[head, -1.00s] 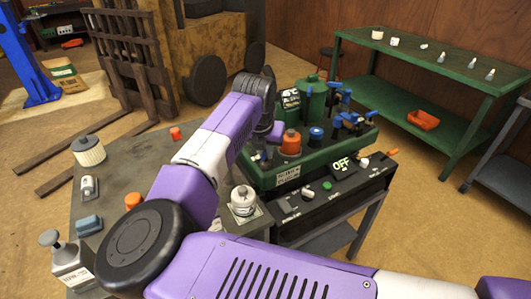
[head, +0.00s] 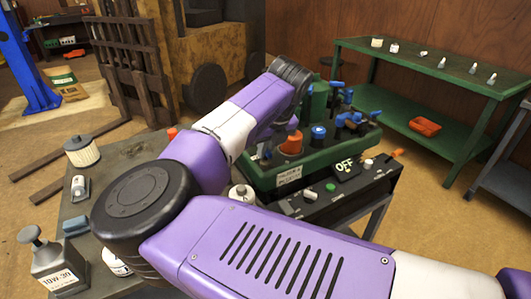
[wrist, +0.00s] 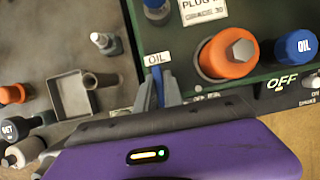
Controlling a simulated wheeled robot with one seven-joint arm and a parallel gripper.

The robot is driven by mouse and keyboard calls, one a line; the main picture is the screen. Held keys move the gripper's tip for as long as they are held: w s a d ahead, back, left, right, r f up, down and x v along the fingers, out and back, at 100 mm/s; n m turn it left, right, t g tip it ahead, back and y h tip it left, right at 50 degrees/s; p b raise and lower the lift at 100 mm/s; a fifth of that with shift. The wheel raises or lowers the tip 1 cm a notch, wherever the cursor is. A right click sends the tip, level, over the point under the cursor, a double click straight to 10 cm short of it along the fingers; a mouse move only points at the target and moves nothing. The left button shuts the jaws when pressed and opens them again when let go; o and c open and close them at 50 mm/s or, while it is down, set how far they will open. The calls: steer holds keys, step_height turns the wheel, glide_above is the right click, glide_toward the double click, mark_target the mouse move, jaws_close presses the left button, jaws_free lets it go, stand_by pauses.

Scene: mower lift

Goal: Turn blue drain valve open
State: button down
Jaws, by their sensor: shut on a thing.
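In the wrist view my gripper (wrist: 158,92) has its two grey fingers closed around a narrow blue piece (wrist: 158,76), which looks like the handle of the blue drain valve. In the head view my arm covers the gripper and this valve at the left end of the green machine (head: 335,162).
A grey square funnel (wrist: 72,97) lies to the left. Other blue valve handles (head: 352,120) rise on the machine.

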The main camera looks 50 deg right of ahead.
stand_by(0.4)
steer(key=c, duration=1.5)
jaws_free()
steer(key=shift+o, duration=0.2)
steer(key=d+v, duration=0.1)
steer(key=v, duration=0.6)
steer(key=shift+a+r, duration=0.45)
steer(key=shift+s, duration=0.15)
